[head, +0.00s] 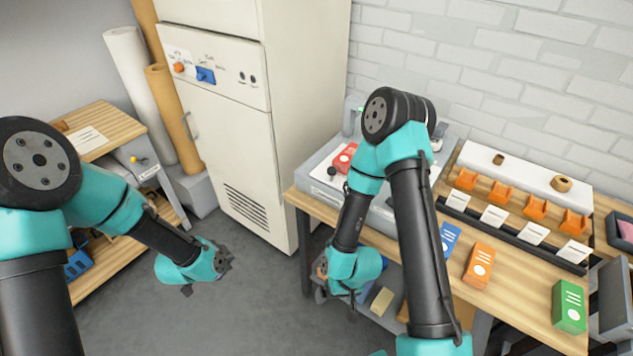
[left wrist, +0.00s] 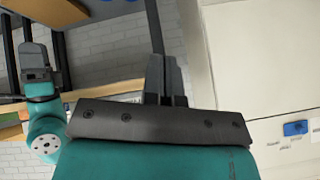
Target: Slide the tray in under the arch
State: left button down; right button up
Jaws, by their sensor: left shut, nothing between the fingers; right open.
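I cannot pick out the tray or the arch with certainty in either view. My left gripper (head: 188,290) hangs over the floor in front of the tall white cabinet; its fingers (left wrist: 165,78) are together with nothing between them in the left wrist view. My right gripper (head: 322,272) is low at the left front edge of the wooden table, partly hidden by its own wrist. It is open, though its fingers are small here. It also shows at the left of the left wrist view (left wrist: 35,62). I see nothing held in it.
The wooden table (head: 525,310) carries a grey machine (head: 318,178), a rack with orange holders (head: 500,196), and blue, orange (head: 479,265) and green (head: 569,305) boxes. A white cabinet (head: 228,150) and wooden shelf (head: 105,122) stand behind. Floor between them is clear.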

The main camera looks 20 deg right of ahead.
pick_arm(q)
jog(key=w+d+r+m+h, duration=0.1)
jog(key=d+r+m+h, duration=0.1)
jog(key=d+r+m, duration=0.5)
jog(key=d+r+m+t+h, duration=0.1)
jog(key=d+r+m+h, duration=0.1)
jog(key=d+r+m, duration=0.5)
jog(key=d+r, duration=0.2)
jog(key=d, duration=0.4)
jog(key=shift+w+d, duration=0.2)
jog(key=shift+w, duration=0.2)
jog(key=shift+w+d, duration=0.1)
send_near(321, 180)
notch_tip(321, 180, down, 3)
jog(key=d, duration=0.1)
jog(key=w+d, duration=0.1)
jog(key=w+d+f, duration=0.1)
jog(key=d, duration=0.1)
jog(key=shift+w+d, duration=0.1)
jog(key=shift+w, duration=0.05)
jog(key=shift+w+d, duration=0.35)
jog(key=shift+d, duration=0.15)
